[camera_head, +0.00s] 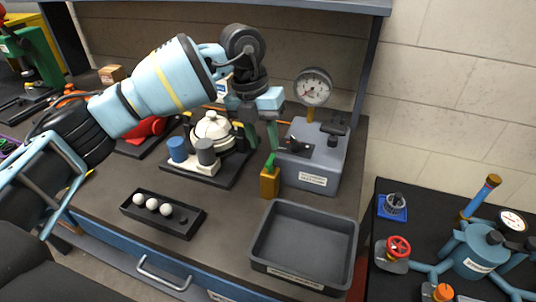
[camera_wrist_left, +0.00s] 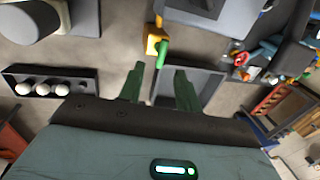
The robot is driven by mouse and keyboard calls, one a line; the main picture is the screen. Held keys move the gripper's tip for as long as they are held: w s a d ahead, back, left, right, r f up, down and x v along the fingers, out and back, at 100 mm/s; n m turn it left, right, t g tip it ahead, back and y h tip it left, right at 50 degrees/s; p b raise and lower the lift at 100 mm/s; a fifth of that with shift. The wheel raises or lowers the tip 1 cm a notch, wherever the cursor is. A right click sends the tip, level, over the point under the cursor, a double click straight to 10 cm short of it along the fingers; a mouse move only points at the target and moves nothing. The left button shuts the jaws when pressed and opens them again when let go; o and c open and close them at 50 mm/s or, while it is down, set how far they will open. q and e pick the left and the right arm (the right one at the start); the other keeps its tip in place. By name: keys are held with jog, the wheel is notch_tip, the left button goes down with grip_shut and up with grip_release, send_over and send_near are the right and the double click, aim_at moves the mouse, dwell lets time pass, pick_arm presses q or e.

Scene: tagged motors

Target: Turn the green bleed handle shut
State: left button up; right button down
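The green bleed handle (camera_head: 270,161) sticks up from a small brass valve block (camera_head: 270,184) beside the grey gauge housing (camera_head: 325,160). In the left wrist view the handle (camera_wrist_left: 162,54) shows beside the yellow-brass block (camera_wrist_left: 153,42), ahead of my fingertips. My left gripper (camera_head: 262,145) hangs just above the handle, its two green fingers pointing down. In the left wrist view the fingers (camera_wrist_left: 158,78) are spread with nothing between them, so it is open and apart from the handle. My right gripper is not in view.
A pressure gauge (camera_head: 313,86) rises behind the housing. An empty grey tray (camera_head: 268,252) lies in front of the valve. A black rack (camera_head: 187,222) with white balls and a pump-like assembly (camera_head: 212,128) stand to the left. A shelf post borders the right.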

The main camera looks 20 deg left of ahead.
aim_at(269, 159)
pick_arm(q)
jog(key=f, duration=0.2)
jog(key=d+f, duration=0.1)
jog(key=f, duration=0.2)
jog(key=shift+f, duration=0.25)
grip_shut()
